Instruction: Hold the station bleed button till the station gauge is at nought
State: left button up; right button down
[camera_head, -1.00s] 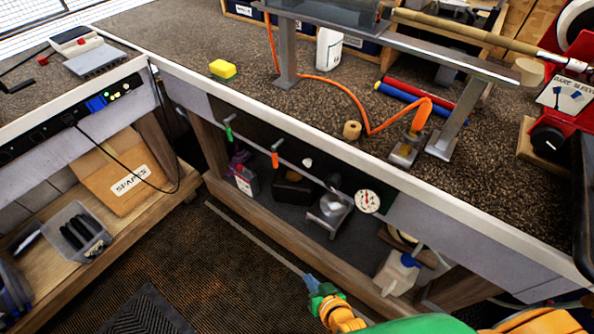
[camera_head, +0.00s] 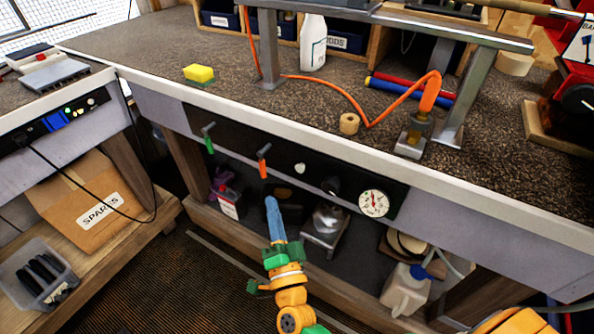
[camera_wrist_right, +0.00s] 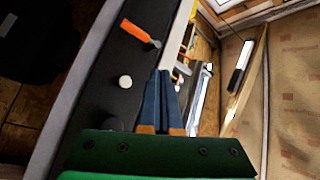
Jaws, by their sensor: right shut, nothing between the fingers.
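A black panel (camera_head: 235,148) under the bench's front edge carries a small white round button (camera_head: 300,168) and a white dial gauge (camera_head: 374,203) at its right end. The gauge's needle points roughly upward; its figures are too small to read. The white button also shows in the right wrist view (camera_wrist_right: 125,82), left of the fingertips. My right gripper (camera_head: 271,200) is shut and empty, its blue fingers pointing up, below and left of the button in the head view. In the wrist view its fingers (camera_wrist_right: 165,74) lie together, apart from the button. My left gripper is not in view.
An orange lever (camera_head: 263,160) and a green lever (camera_head: 209,138) are left of the button; a dark knob (camera_head: 331,185) is between button and gauge. The bench lip (camera_head: 290,137) overhangs above. A shelf below holds a white jug (camera_head: 405,290) and other items.

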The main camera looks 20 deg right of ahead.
aim_at(301, 167)
jog(key=w+d+b, duration=0.1)
jog(key=w+d, duration=0.4)
jog(key=d, duration=0.2)
jog(key=shift+w, duration=0.25)
dwell(2.0)
jog(key=shift+w+d+f, duration=0.1)
jog(key=shift+w+d, duration=0.15)
jog(key=shift+w+d, duration=0.3)
jog(key=shift+d, duration=0.1)
dwell(0.7)
jog(key=shift+s+a, duration=0.1)
dwell(1.8)
jog(key=shift+s+a, duration=0.45)
jog(key=shift+a, duration=0.15)
